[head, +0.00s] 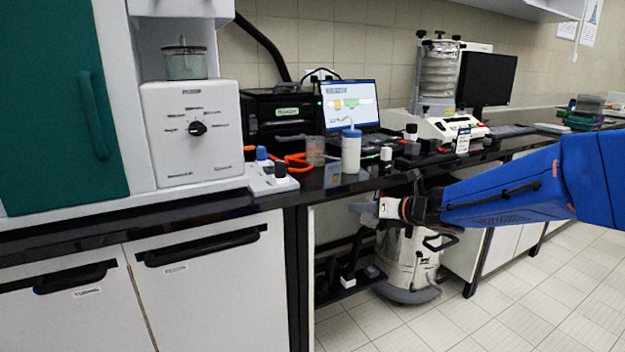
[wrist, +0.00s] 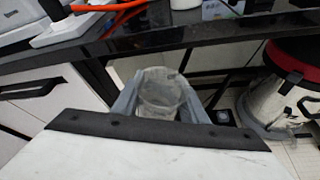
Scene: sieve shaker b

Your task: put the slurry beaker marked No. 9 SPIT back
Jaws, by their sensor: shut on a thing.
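My gripper (head: 366,209) is in front of and below the bench's front edge in the head view. In the wrist view its two grey fingers (wrist: 160,98) are closed around a clear, greyish beaker (wrist: 158,92). I see into its open top, and it looks roughly upright. No marking on it is readable, so I cannot tell if it is the No. 9 SPIT beaker. Another clear beaker (head: 315,151) stands on the black bench (head: 345,183), left of the white bottle.
A white bottle with a blue cap (head: 351,152) stands near the bench edge. Orange tubing (head: 293,160) and a white block with knobs (head: 270,178) are left of it. A sieve shaker (head: 438,90) stands farther right. A steel vacuum drum (head: 405,258) is on the floor below my gripper.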

